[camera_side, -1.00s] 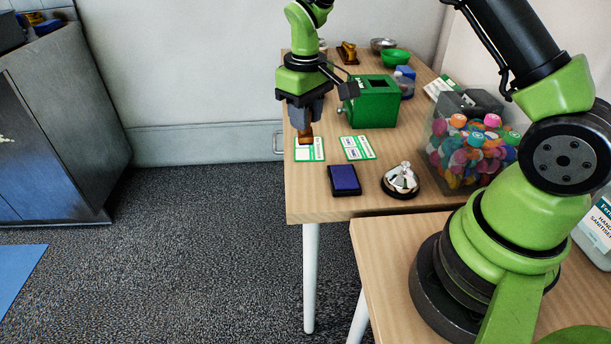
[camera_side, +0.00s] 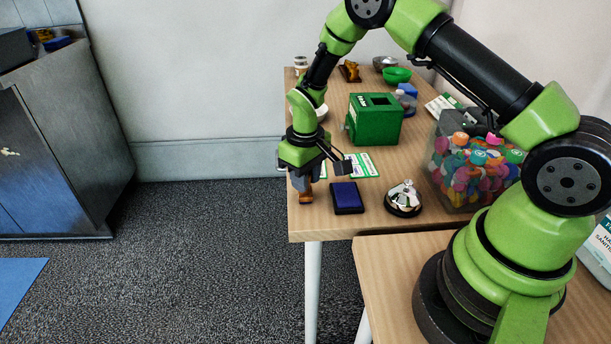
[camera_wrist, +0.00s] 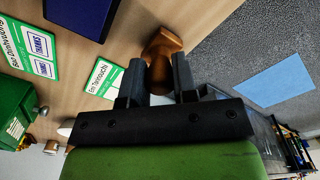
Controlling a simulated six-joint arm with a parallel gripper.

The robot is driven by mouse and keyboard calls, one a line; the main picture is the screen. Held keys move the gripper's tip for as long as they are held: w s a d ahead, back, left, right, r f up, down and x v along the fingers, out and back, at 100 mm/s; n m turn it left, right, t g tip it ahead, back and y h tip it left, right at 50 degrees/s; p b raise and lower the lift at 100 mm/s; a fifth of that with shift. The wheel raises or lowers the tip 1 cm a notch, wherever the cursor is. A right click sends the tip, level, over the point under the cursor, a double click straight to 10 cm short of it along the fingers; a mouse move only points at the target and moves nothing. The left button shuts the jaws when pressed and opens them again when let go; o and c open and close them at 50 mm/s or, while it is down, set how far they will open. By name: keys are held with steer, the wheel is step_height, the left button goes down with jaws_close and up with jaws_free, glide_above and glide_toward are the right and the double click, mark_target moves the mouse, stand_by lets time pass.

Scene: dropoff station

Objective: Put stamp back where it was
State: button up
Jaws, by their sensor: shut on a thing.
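My gripper (camera_side: 304,178) is shut on the stamp, a brown wooden piece (camera_side: 306,196), near the left edge of the table, left of the blue ink pad (camera_side: 346,197). In the wrist view the stamp (camera_wrist: 161,45) sits between the two dark fingers (camera_wrist: 160,78), with its wide base pointing away from the gripper. The base is at or just above the tabletop; I cannot tell whether it touches. One card (camera_wrist: 103,79) lies near the gripper and is mostly hidden behind it in the side view. A second card (camera_side: 362,166) lies beside it with stamped marks.
A green box (camera_side: 374,124) stands behind the cards. A silver bell (camera_side: 404,199) is right of the ink pad, and a clear bin of colourful pieces (camera_side: 468,172) is further right. The table's left edge (camera_side: 290,222) is close to the gripper.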

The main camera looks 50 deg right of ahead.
steer(key=shift+f, duration=0.15)
steer(key=o, duration=0.8)
steer(key=s+a+r+m+t, duration=0.1)
steer(key=s+r, duration=0.1)
steer(key=r, duration=0.8)
steer(key=s+a+r+t, duration=0.1)
steer(key=s+r, duration=0.1)
steer(key=r, duration=0.8)
steer(key=s+a+r+m+t, duration=0.1)
steer(key=s+r, duration=0.1)
steer(key=s, duration=0.3)
steer(key=s+a+r+m+t+y, duration=0.1)
steer(key=s+r+t, duration=0.1)
steer(key=s, duration=0.4)
steer(key=s+a+r+m+t+y, duration=0.1)
steer(key=s+r+t, duration=0.1)
steer(key=s+r, duration=0.2)
steer(key=shift+s+a, duration=0.2)
steer(key=shift+s, duration=0.45)
steer(key=shift+s+a, duration=0.2)
steer(key=shift+s, duration=0.4)
